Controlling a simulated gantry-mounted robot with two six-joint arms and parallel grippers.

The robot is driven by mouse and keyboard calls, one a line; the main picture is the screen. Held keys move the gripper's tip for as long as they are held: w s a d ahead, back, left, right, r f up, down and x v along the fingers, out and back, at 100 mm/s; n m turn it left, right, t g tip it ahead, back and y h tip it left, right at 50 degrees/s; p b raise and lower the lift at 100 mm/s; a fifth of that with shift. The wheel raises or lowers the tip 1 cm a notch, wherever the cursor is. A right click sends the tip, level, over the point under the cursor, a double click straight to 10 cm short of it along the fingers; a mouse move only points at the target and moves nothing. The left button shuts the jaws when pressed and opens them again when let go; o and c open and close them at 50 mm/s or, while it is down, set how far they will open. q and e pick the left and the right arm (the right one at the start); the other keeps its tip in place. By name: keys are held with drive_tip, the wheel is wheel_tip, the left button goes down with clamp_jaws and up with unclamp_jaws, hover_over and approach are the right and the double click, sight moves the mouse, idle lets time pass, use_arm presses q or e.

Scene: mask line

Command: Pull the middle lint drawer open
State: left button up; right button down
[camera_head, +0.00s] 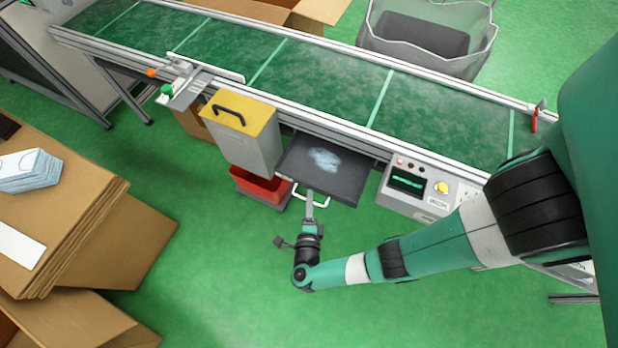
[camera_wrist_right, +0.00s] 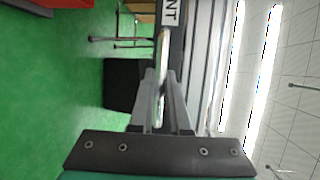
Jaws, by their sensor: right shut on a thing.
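The lint drawer (camera_head: 343,176) is a dark flat tray below the conveyor's front edge, with a pale clump of lint (camera_head: 325,159) on it. It stands out from under the conveyor. Its light bar handle (camera_head: 321,203) is at the front edge. My right gripper (camera_head: 310,205) is at this handle, with its fingers shut on it. In the right wrist view the fingers (camera_wrist_right: 160,100) close around the shiny handle bar (camera_wrist_right: 163,75), and part of a label (camera_wrist_right: 171,12) shows on the drawer's front. My left gripper is not in view.
A grey bin with a yellow lid (camera_head: 241,113) and a red container (camera_head: 262,186) stand left of the drawer. A control box (camera_head: 420,186) hangs to its right. The green conveyor (camera_head: 330,76) runs behind. Cardboard stacks (camera_head: 75,215) fill the left. The floor in front is clear.

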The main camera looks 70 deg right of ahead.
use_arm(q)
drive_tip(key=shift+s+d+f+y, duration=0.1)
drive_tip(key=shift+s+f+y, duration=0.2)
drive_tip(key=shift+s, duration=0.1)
use_arm(e)
drive_tip(key=w+a, duration=0.1)
drive_tip(key=a, duration=0.5)
drive_tip(key=shift+a, duration=0.1)
drive_tip(key=c, duration=0.9)
unclamp_jaws()
drive_tip(key=shift+a, duration=0.1)
drive_tip(key=v, duration=1.1)
drive_tip(key=shift+s+a+r, duration=0.1)
drive_tip(key=shift+s+a, duration=0.05)
drive_tip(key=shift+a, duration=0.1)
